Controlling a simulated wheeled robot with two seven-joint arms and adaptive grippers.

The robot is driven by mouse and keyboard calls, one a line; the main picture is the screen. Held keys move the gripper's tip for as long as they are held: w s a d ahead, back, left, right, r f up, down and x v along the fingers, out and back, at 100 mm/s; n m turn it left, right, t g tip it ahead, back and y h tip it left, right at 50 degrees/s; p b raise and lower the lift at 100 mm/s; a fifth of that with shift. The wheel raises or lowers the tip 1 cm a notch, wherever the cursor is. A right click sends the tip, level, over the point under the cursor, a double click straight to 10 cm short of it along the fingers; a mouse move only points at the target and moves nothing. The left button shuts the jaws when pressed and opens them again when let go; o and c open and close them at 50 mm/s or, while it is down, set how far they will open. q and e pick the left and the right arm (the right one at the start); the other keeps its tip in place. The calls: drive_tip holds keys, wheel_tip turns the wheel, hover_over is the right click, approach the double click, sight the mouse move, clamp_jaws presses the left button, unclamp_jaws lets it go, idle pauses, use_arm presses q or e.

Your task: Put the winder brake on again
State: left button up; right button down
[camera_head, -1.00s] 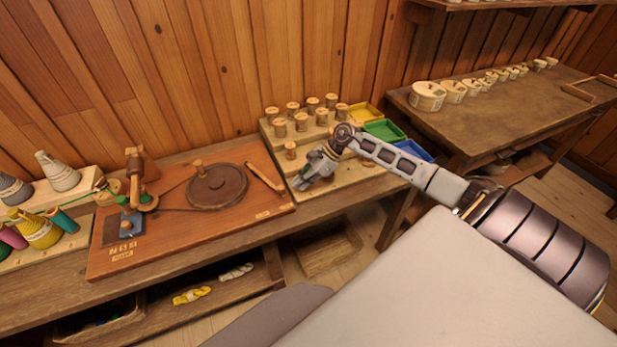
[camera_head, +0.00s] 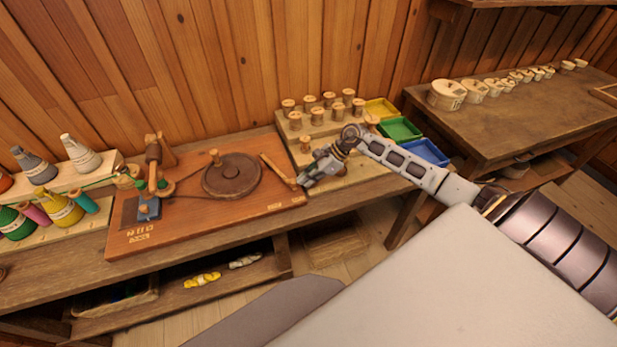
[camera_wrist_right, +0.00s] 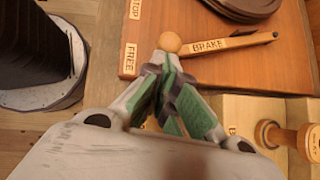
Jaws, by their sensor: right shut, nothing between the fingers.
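The winder (camera_head: 160,232) is a reddish-brown board with a dark round wheel (camera_head: 240,187). Its brake is a wooden lever (camera_head: 276,169) on the right side of the board. In the wrist view the lever (camera_wrist_right: 248,40) is marked BRAKE and ends in a round knob (camera_wrist_right: 170,42). The knob lies nearer the FREE label (camera_wrist_right: 130,60) than the STOP label (camera_wrist_right: 134,9). My right gripper (camera_head: 303,182) is shut and empty, its fingertips (camera_wrist_right: 163,72) close to the knob; contact cannot be told. My left gripper is not in view.
A stepped wooden rack (camera_head: 345,178) with several spools (camera_head: 317,115) stands just right of the winder. One spool (camera_wrist_right: 308,142) is close to my gripper in the wrist view. Yellow, green (camera_head: 399,129) and blue bins lie behind my arm. Thread cones (camera_head: 80,153) stand at left.

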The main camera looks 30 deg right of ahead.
drive_tip(key=shift+s+a+r+m+p, duration=0.1)
drive_tip(key=shift+s+a+m+p, duration=0.15)
drive_tip(key=shift+a, duration=0.5)
drive_tip(key=shift+m+t, duration=0.25)
drive_tip(key=shift+t, duration=0.05)
drive_tip(key=a, duration=0.5)
drive_tip(key=shift+s+a, duration=0.1)
drive_tip(key=shift+a, duration=0.3)
drive_tip(key=shift+a+b, duration=0.35)
drive_tip(key=shift+s+a, duration=0.15)
drive_tip(key=shift+a, duration=0.1)
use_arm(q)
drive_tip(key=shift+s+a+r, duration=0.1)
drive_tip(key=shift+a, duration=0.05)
